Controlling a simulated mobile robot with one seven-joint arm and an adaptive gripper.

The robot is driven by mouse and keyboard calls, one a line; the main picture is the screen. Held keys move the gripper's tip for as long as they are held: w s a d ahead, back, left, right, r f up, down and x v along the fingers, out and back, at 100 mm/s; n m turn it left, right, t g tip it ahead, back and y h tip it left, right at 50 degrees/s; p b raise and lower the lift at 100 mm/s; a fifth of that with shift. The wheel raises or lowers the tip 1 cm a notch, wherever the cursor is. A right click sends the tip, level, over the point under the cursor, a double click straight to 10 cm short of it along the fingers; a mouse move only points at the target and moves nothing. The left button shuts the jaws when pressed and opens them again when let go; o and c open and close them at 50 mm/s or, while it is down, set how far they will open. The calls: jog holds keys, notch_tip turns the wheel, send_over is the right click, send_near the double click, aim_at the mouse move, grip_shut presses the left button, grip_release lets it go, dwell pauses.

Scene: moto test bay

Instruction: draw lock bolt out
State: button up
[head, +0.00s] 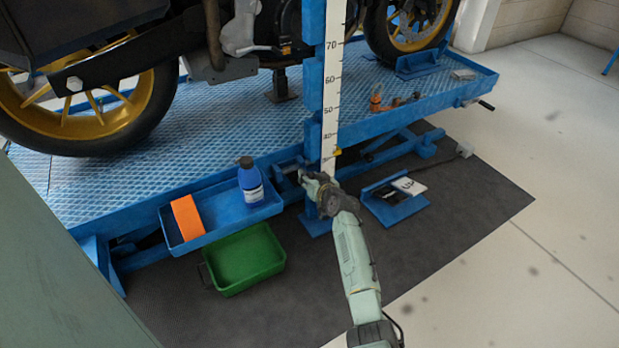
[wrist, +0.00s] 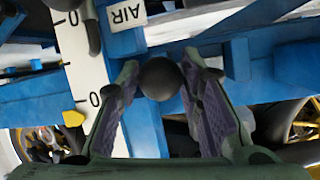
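The lock bolt's round black knob (wrist: 160,79) is in the middle of the wrist view. My gripper (wrist: 161,76) has one finger on each side of it, and both purple pads appear to meet the knob with no clear gap. The bolt's shaft is hidden behind the knob. In the head view my gripper (head: 308,181) is at the blue lift's side, by the foot of the upright post with the height scale (head: 330,105). There the knob is hidden by my gripper.
A blue tray (head: 178,246) with an orange item (head: 187,218) and a blue bottle (head: 250,180) is left of my gripper. A green bin (head: 243,258) stands below it. A motorcycle wheel (head: 90,115) rests on the lift.

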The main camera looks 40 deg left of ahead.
grip_shut()
dwell(0.3)
jog(key=shift+s+a+f+p, duration=0.1)
jog(key=shift+s+a+p, duration=0.25)
jog(key=shift+s, duration=0.5)
jog(key=shift+s+a+r+p, duration=0.1)
jog(key=shift+s+a+p, duration=0.3)
jog(key=shift+s, duration=0.4)
jog(key=shift+s+a+f+p, duration=0.1)
jog(key=shift+s+a+p, duration=0.25)
jog(key=shift+s, duration=0.5)
jog(key=shift+o, duration=2.4)
grip_release()
jog(key=shift+w, duration=0.1)
notch_tip(320, 180, up, 10)
